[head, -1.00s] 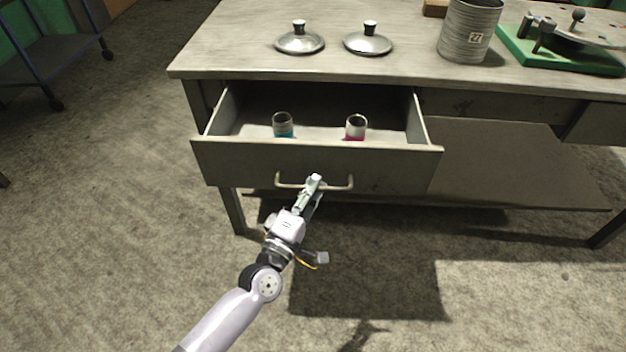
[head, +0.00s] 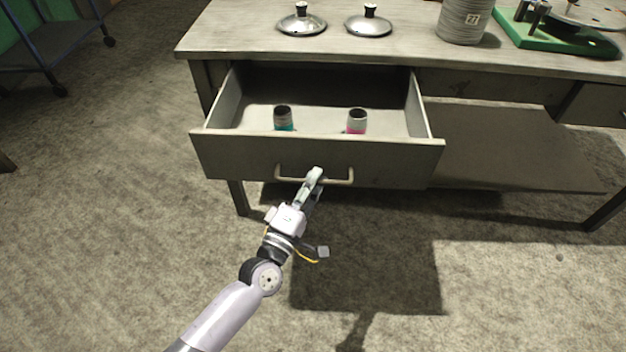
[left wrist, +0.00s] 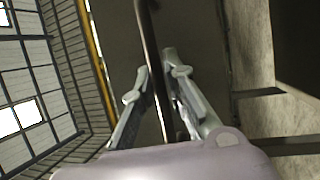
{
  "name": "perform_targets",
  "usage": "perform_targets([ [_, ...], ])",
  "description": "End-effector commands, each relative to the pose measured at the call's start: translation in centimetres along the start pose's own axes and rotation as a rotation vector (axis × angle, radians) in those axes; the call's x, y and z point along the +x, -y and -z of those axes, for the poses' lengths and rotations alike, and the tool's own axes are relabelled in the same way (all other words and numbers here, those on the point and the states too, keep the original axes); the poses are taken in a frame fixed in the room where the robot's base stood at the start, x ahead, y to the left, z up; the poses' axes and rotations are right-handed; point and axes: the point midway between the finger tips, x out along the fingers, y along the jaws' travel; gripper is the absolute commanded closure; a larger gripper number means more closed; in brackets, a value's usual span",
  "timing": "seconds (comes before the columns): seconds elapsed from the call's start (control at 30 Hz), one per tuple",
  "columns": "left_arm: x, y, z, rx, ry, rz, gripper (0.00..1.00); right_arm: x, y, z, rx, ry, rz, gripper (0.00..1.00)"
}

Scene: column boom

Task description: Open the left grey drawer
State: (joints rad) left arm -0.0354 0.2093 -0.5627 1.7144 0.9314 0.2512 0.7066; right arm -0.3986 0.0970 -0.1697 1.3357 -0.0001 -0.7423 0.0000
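The left grey drawer (head: 225,160) is pulled well out of the desk, its inside plainly visible. Its bar handle (head: 343,181) is on the front panel. My left gripper (head: 316,176) is at the middle of the handle. In the left wrist view its two fingers (left wrist: 157,78) lie on either side of the handle bar (left wrist: 150,40), closed around it. A can with a teal band (head: 284,118) and a can with a pink band (head: 356,121) stand inside the drawer. My right gripper is in neither view.
Two metal lids (head: 301,22) (head: 368,24), a ribbed grey can (head: 461,22) and a green-based device (head: 560,35) are on the desk top (head: 400,50). A wheeled cart (head: 50,50) stands at the back left. The floor before the drawer is clear.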

Motion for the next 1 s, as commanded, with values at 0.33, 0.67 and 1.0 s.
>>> perform_targets([
  [0.33,0.0,-0.1,0.0,0.001,-0.001,-0.002,0.7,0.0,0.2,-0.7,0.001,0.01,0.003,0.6],
  [0.67,-1.5,0.1,0.1,0.004,-0.001,0.001,0.7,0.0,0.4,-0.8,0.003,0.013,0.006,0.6],
  [1.0,-8.6,0.1,0.0,0.003,0.002,0.003,0.7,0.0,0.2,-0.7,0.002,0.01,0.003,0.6],
])
